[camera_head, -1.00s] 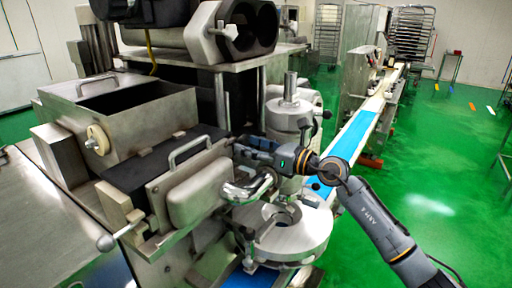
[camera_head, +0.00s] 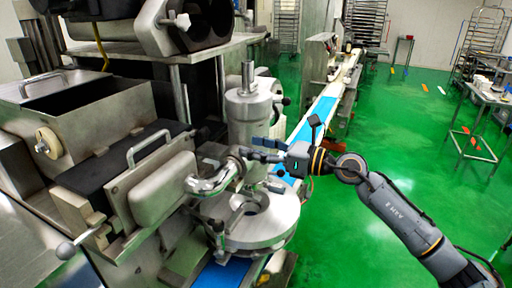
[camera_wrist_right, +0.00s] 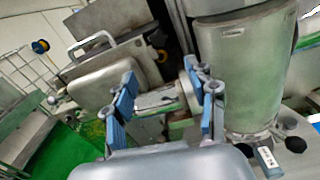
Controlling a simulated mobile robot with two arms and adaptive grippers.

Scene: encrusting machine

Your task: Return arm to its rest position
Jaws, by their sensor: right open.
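My right gripper (camera_head: 264,150) comes in from the right in the head view, in front of the machine's upright steel cylinder (camera_head: 249,120). It is open and empty. Its tips lie just right of the curved steel pipe (camera_head: 212,181) and above the round steel ring plate (camera_head: 262,225). In the right wrist view, the two blue-grey fingers (camera_wrist_right: 168,100) stand wide apart, with machine parts behind the gap and the cylinder (camera_wrist_right: 238,70) to the right. The fingers seem clear of these parts, though the exact gap is hard to judge. My left gripper is out of view.
The encrusting machine with its open steel hopper (camera_head: 85,105) and handled lid block (camera_head: 160,185) fills the left. A conveyor with a blue belt (camera_head: 314,118) runs to the back. Green floor (camera_head: 400,140) is free on the right; a steel table (camera_head: 485,95) stands farther right.

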